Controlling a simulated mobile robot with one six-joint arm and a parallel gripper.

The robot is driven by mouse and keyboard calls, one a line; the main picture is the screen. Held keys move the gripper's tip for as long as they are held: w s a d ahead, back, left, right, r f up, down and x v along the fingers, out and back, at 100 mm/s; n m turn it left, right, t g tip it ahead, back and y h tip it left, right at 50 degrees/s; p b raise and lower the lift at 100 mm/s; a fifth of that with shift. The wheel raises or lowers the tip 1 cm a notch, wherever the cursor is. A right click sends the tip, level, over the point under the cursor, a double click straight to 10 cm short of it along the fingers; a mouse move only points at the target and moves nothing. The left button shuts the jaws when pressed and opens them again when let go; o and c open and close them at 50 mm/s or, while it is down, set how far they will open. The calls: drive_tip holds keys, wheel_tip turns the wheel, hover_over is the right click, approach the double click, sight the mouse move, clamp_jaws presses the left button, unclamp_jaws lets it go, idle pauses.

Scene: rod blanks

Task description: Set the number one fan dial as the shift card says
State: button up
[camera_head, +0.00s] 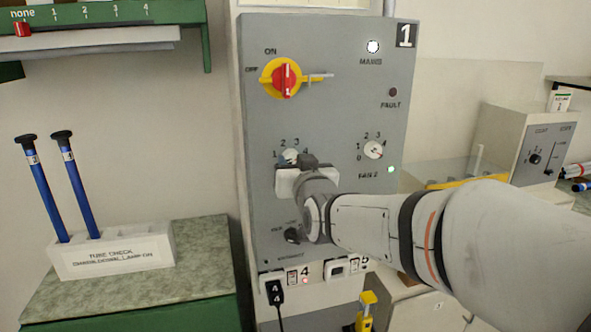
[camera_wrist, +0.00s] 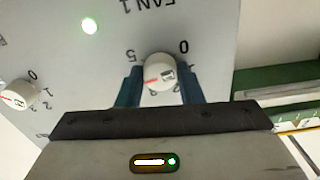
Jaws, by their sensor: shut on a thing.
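The number one fan dial (camera_wrist: 160,73) is a white round knob under the upside-down FAN 1 label in the wrist view. My gripper (camera_wrist: 161,82) is shut on it, one teal finger on each side. Its red line points left and slightly down in the wrist view, clockwise-wise beside the 5; the number there is hidden by a finger. The 0 and 5 show. I cannot make out a shift card.
The grey panel (camera_head: 340,100), marked 1, carries a red and yellow switch (camera_head: 285,78), a second fan dial (camera_head: 374,149), a lit white MAINS lamp (camera_head: 373,46) and a dark FAULT lamp (camera_head: 393,92). A white tube rack (camera_head: 112,251) stands left. Plugs sit below the panel.

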drive_tip(key=m+b, duration=0.7)
drive_tip(key=b, duration=0.3)
drive_tip(key=shift+f, duration=0.2)
drive_tip(key=shift+r+m+b, duration=0.2)
drive_tip(key=shift+m+b, duration=0.7)
drive_tip(key=shift+m, duration=0.1)
drive_tip(key=o, duration=1)
drive_tip(key=shift+c, duration=0.2)
drive_tip(key=p+v, duration=0.1)
drive_tip(key=v, duration=0.6)
drive_tip(key=shift+s, duration=0.4)
